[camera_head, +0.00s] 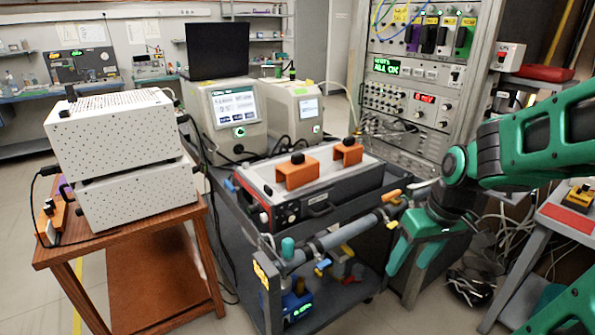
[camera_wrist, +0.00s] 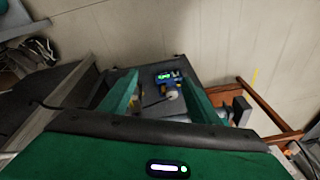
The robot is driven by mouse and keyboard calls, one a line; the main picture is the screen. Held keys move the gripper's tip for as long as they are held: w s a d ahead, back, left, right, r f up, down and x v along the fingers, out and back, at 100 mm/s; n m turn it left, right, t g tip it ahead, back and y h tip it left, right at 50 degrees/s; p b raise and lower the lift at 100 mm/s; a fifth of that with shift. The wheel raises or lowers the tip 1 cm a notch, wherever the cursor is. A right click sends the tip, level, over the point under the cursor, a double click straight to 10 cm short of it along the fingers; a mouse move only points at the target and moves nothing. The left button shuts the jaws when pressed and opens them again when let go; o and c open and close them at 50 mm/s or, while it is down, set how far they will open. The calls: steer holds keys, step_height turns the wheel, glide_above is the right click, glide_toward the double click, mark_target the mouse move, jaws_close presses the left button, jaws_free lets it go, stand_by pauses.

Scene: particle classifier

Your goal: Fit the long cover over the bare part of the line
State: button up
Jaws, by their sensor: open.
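Two orange covers with black knobs sit on top of the grey and red case on the cart in the head view. The nearer orange cover (camera_head: 296,173) looks longer than the farther orange cover (camera_head: 347,152). The line (camera_head: 345,236) is a grey pipe along the cart's front side, between a teal-capped fitting (camera_head: 288,248) and an orange lever (camera_head: 391,196). I cannot tell which stretch is bare. My green gripper (camera_head: 415,256) is open and empty, pointing down beside the pipe's right end, apart from the covers. It also shows open in the wrist view (camera_wrist: 158,100).
A blue device with a green display (camera_head: 297,305) sits on the cart's lower shelf; it also shows between my fingers in the wrist view (camera_wrist: 168,77). White perforated boxes (camera_head: 115,135) stand on a wooden table (camera_head: 75,253) at left. An instrument rack (camera_head: 430,95) stands behind.

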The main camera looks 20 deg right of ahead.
steer(key=w+a+f+n+t+y, duration=0.35)
steer(key=w+a+n, duration=0.25)
steer(key=w+a, duration=0.4)
steer(key=m+t+y, duration=0.1)
steer(key=t+y, duration=0.2)
steer(key=t, duration=0.8)
glide_toward(301, 159)
steer(key=x, duration=0.4)
steer(key=shift+f, duration=0.15)
steer(key=x, duration=0.4)
steer(key=shift+w+a+r, duration=0.2)
steer(key=shift+a+r, duration=0.05)
steer(key=shift+w+a, duration=0.1)
steer(key=shift+w, duration=0.25)
steer(key=c, duration=1.2)
